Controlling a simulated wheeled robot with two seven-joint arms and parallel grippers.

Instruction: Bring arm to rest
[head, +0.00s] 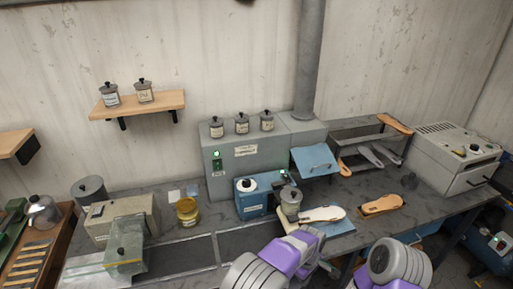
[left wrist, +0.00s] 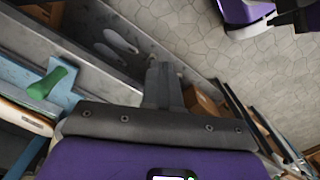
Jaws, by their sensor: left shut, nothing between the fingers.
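My left arm (head: 270,262) reaches in at the bottom centre of the head view, over the bench's front edge. In the left wrist view my left gripper (left wrist: 163,82) has its fingers together with nothing between them. My right arm (head: 393,262) shows at the bottom right of the head view, in front of the bench. A purple and dark part of it shows at the top right of the left wrist view, cut off by the frame. Whether the right gripper is open or shut does not show.
The workbench (head: 180,255) carries a blue machine (head: 256,201), a yellow jar (head: 187,212), a grey pot (head: 290,203) and sandal soles (head: 381,204). A grey box machine (head: 456,158) stands at the right end. Bare floor (left wrist: 265,70) lies in front of the bench.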

